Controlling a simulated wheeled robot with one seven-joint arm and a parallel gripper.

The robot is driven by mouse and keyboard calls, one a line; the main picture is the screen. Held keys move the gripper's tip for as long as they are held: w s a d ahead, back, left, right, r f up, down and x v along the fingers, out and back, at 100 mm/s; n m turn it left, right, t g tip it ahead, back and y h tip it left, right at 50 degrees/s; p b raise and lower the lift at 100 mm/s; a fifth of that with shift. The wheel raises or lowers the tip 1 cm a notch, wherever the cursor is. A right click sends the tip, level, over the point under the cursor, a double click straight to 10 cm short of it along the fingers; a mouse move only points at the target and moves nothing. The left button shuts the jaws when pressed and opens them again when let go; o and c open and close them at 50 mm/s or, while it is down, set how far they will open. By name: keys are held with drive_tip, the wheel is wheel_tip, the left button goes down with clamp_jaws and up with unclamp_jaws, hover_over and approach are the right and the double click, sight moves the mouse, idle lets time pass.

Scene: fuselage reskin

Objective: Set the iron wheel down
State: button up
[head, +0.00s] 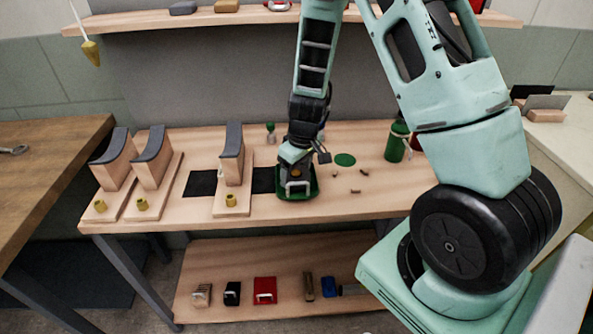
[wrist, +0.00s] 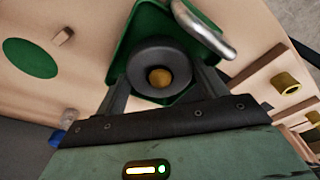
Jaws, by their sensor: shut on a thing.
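The iron wheel, a dark round ring (wrist: 143,58) with a brass-coloured centre, sits between the fingers of my gripper (wrist: 161,82) in the wrist view. My gripper is shut on it. Behind it is a green tray (wrist: 148,22) with a pale metal handle (wrist: 207,30) at one end. In the head view my gripper (head: 294,164) points down over the same green tray (head: 298,194) on the workbench, and the wheel is hidden there. I cannot tell whether the wheel touches the tray.
Wooden stands with dark curved tops (head: 232,140) are to the left on the bench. A flat green disc (head: 345,160), small bits and a green canister (head: 396,142) are to the right. The lower shelf (head: 215,312) holds several small items. The bench front right is clear.

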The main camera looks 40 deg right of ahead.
sight(301, 176)
drive_tip(key=shift+f, duration=0.15)
drive_tip(key=o, duration=1.3)
wheel_tip(301, 176, up, 12)
drive_tip(key=s+p, duration=0.2)
drive_tip(key=s+a+r+n+y, duration=0.1)
drive_tip(key=s+a+r, duration=0.1)
drive_tip(key=a, duration=0.4)
drive_tip(key=s+a+r+n, duration=0.1)
drive_tip(key=s+a+r, duration=0.1)
drive_tip(key=a, duration=0.5)
drive_tip(key=s+a+r+n+g, duration=0.1)
drive_tip(key=s+a+r, duration=0.1)
drive_tip(key=s+a, duration=0.3)
drive_tip(key=s+a+r+n, duration=0.2)
drive_tip(key=s+a, duration=0.4)
drive_tip(key=s, duration=0.7)
drive_tip(key=shift+a+r+g+h, duration=0.2)
drive_tip(key=shift+g+h, duration=0.2)
